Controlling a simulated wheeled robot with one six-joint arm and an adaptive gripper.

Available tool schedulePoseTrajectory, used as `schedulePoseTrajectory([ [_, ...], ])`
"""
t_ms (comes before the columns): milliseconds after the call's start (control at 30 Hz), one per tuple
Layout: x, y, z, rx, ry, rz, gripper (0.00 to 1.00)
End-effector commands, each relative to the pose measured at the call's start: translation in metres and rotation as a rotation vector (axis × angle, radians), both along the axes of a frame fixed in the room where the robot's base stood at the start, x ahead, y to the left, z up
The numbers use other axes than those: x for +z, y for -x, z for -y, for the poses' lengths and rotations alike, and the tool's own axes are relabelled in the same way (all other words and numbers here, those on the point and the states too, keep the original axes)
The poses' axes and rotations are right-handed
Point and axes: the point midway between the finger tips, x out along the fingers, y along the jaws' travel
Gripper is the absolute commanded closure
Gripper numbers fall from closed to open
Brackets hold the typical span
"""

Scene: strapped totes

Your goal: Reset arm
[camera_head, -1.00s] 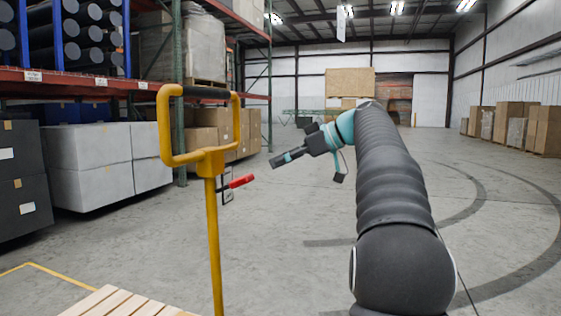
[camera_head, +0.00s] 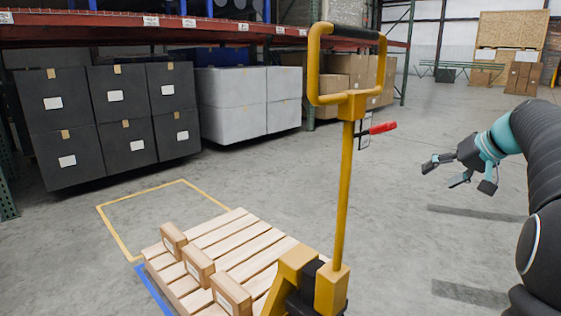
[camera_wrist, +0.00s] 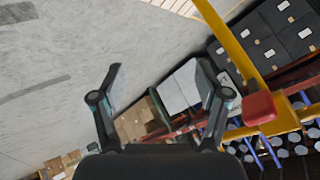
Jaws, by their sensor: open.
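My gripper (camera_head: 445,170) is at the right in the head view, held in the air to the right of a yellow pallet jack handle (camera_head: 344,190). It is open and empty, with nothing between its fingers. In the wrist view my gripper (camera_wrist: 162,92) shows both fingers spread apart. The handle's red lever (camera_head: 383,128) points toward my gripper with a gap between them. The red lever (camera_wrist: 259,109) also shows close to the right finger in the wrist view, apart from it as far as I can tell.
A wooden pallet (camera_head: 262,244) with small brown boxes (camera_head: 198,264) stands beside the jack, near a yellow floor outline (camera_head: 117,228). Dark boxes (camera_head: 115,96) and grey boxes (camera_head: 250,105) stand under a red rack (camera_head: 100,28). Open concrete floor lies behind my gripper.

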Motion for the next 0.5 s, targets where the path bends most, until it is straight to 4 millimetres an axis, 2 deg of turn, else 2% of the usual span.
schedulePoseTrajectory([
  [33, -0.015, 0.013, -0.011, -0.042, 0.004, -0.055, 0.25],
  [200, -0.063, 0.065, -0.05, -0.173, 0.052, -0.214, 0.25],
  [500, -0.13, 0.175, -0.124, -0.242, 0.219, -0.332, 0.25],
])
